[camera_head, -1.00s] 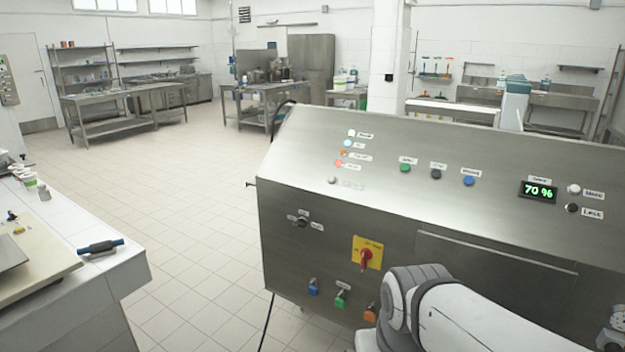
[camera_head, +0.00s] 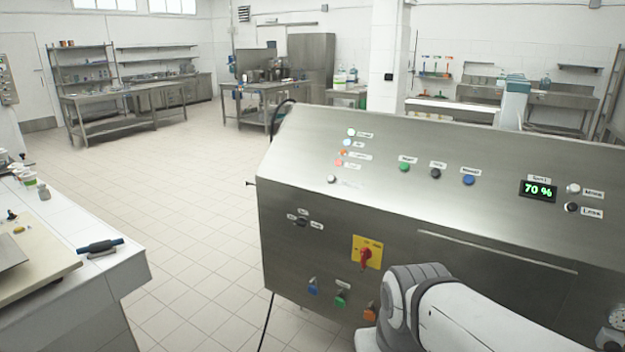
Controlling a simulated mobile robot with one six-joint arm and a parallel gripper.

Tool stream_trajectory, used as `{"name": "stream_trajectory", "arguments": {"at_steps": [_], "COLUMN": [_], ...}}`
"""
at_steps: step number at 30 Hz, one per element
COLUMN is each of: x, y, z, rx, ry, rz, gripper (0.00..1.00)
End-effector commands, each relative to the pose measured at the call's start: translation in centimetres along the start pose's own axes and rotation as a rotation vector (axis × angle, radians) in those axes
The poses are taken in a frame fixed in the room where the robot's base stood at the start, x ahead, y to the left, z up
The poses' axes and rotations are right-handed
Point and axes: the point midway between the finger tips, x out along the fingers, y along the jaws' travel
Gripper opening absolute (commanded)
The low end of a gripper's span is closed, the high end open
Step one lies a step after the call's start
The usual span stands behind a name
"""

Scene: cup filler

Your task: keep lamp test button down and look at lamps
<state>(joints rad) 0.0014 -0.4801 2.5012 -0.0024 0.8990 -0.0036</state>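A steel machine panel (camera_head: 400,135) stands right of centre. A column of small lamps is at its upper left: a pale greenish top lamp (camera_head: 351,132), a pale blue lamp (camera_head: 345,143), an orange lamp (camera_head: 344,153) and a red lamp (camera_head: 339,163). They look bright, but I cannot tell surely whether each is lit. Below them is a small pale button (camera_head: 332,179) with a faint, unreadable label; it may be the lamp test button. Nothing visibly touches it. My white arm shows at the lower right; my gripper is not in view.
Green (camera_head: 404,167), black (camera_head: 436,173) and blue (camera_head: 469,180) buttons and a display (camera_head: 538,190) reading 70 % are farther right. A white counter (camera_head: 100,290) stands at left, with open tiled floor between.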

Motion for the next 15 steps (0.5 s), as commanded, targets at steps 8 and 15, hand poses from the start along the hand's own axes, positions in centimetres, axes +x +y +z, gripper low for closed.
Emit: {"name": "stream_trajectory", "arguments": {"at_steps": [8,15], "x": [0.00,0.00], "y": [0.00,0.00], "z": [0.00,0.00], "rx": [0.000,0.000], "ry": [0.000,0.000], "rz": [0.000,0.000], "gripper": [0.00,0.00]}}
